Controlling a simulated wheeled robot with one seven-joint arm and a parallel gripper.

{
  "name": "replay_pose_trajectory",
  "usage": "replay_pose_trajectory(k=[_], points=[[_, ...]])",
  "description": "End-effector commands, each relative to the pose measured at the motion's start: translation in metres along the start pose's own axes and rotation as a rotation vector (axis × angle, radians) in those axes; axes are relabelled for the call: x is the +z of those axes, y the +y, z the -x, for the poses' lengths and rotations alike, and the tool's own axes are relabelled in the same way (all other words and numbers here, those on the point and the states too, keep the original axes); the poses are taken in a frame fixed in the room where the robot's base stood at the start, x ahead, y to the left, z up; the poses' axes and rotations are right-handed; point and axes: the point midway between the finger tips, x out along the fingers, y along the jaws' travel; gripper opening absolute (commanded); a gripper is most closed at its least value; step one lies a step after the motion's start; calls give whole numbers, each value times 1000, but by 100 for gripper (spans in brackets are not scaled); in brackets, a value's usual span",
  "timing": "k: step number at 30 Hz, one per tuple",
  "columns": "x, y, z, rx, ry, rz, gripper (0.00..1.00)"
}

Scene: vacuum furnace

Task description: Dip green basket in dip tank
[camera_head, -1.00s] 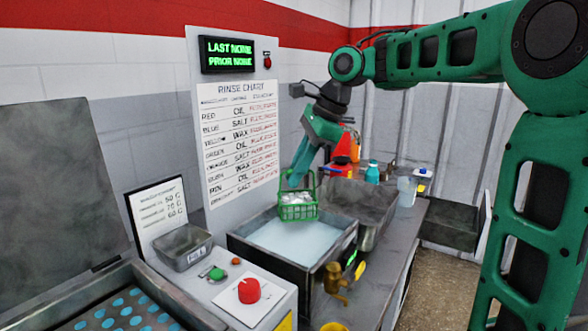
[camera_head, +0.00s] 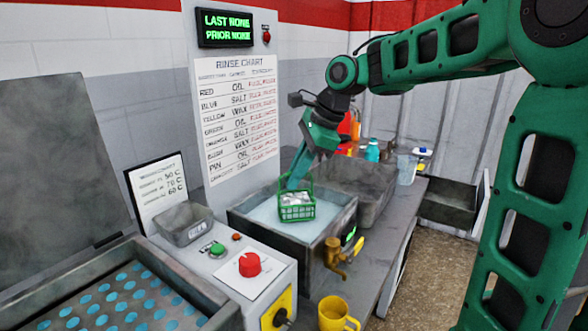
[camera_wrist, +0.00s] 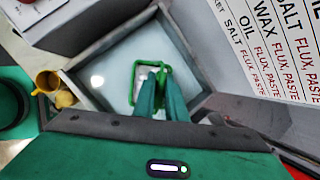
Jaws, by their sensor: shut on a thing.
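The green basket (camera_head: 297,208) is a wire basket with a tall handle and pale grey contents. It hangs upright from my gripper (camera_head: 295,181), which is shut on its handle. The basket is over the tank (camera_head: 340,220), a grey rectangular bath of pale liquid with a brass tap. Its bottom is at or just above the liquid; I cannot tell if it touches. In the wrist view, my gripper (camera_wrist: 163,98) covers part of the basket, and the green handle (camera_wrist: 137,80) shows beside the fingers above the pale liquid.
An empty grey basin (camera_head: 365,190) adjoins the tank behind. A control box with a red knob (camera_head: 249,264) stands in front left. A small grey tray (camera_head: 185,223) and yellow mug (camera_head: 336,314) are near. Bottles (camera_head: 372,150) stand at the back. The rinse chart (camera_head: 237,115) is on a wall panel.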

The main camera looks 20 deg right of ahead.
Motion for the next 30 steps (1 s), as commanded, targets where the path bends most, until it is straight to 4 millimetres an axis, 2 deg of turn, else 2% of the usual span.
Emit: replay_pose_trajectory(k=[30], points=[[-26,13,-60,-1,1,-2,0]])
